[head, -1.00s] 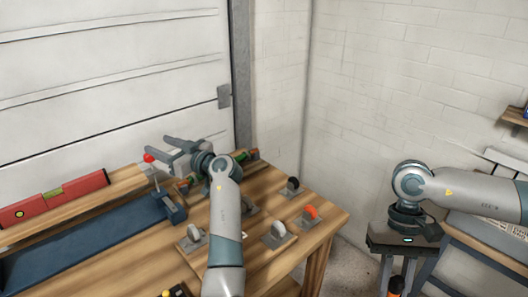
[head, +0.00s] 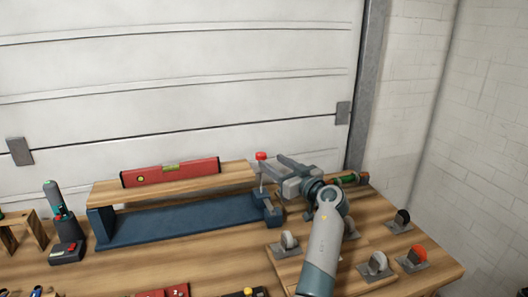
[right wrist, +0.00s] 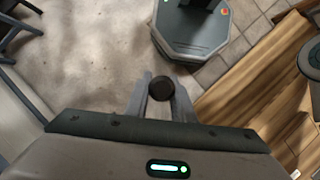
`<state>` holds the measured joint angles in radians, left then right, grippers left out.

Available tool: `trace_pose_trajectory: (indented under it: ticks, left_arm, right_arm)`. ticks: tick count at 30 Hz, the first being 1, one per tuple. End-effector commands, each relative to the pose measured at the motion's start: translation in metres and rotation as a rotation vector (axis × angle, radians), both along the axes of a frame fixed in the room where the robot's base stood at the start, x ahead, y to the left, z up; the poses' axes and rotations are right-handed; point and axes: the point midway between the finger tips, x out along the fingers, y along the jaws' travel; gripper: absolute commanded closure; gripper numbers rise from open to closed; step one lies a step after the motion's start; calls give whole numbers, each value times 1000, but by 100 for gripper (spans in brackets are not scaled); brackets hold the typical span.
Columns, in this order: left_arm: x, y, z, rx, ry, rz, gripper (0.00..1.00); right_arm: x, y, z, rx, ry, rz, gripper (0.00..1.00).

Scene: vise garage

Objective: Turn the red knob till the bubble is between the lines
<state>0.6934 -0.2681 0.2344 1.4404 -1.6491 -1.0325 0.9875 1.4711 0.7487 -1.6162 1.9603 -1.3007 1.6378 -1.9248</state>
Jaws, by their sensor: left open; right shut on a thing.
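The red knob (head: 261,156) sits on top of a thin upright screw at the right end of the wooden board (head: 225,172). The red spirit level (head: 140,179) lies on that board, with a yellow-green vial (head: 172,167) at its middle. The bubble and lines are too small to make out. My left gripper (head: 271,165) is open, its fingertips close to the right of the knob; I cannot tell whether they touch it. My right gripper (right wrist: 160,98) is out of the head view; the right wrist view shows it shut on a dark round-ended thing (right wrist: 161,88).
A blue base (head: 185,218) lies under the board, with a blue block (head: 268,208) at its right end. Several knobbed plates (head: 376,266) stand on the bench's right. A tool in a dark stand (head: 66,230) is at left. The garage door (head: 180,80) is behind.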

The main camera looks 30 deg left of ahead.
Motion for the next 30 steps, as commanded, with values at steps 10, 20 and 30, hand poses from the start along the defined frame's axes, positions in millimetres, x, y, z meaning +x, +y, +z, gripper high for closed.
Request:
trace_pose_trajectory:
  ticks: [10, 20, 30]
  left_arm:
    - [15, 38, 3, 2, 2, 2, 54]
    - [36, 87, 3, 1, 2, 2, 54]
    - [46, 107, 0, 0, 0, 0, 54]
  right_arm:
    - [0, 0, 17, 0, 0, 0, 100]
    - [0, 0, 35, 0, 0, 0, 100]
    - [0, 0, 40, 0, 0, 0, 100]
